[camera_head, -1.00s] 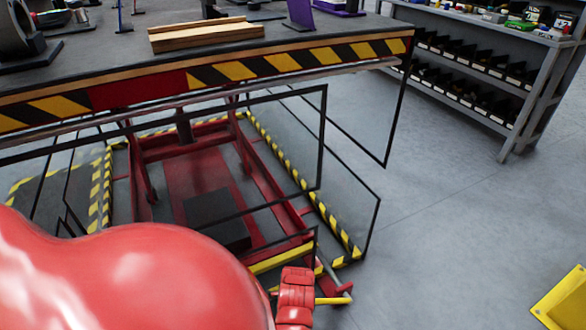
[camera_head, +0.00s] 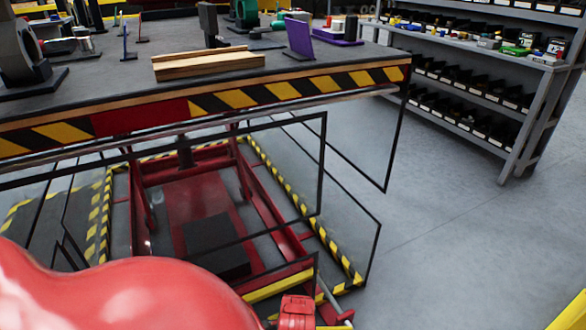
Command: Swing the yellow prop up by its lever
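A yellow bar (camera_head: 279,284), seemingly the prop, lies low on the near right of the red lift frame (camera_head: 262,200) under the workbench. It looks nearly flat. A thin yellow rod (camera_head: 336,327), possibly its lever, barely shows at the bottom edge. A small red jointed part (camera_head: 297,311), apparently the end of my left arm, is close beside the rod. I cannot tell whether they touch. My big red arm link (camera_head: 120,295) fills the lower left and hides the frame's near left side. No fingertips show. My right gripper is out of view.
The workbench (camera_head: 330,62) with a striped front edge stands above the frame and carries a wooden block (camera_head: 208,64) and a purple stand (camera_head: 299,38). Black-edged clear panels (camera_head: 322,165) surround the lift. Shelves (camera_head: 480,85) stand at right. The floor between is clear.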

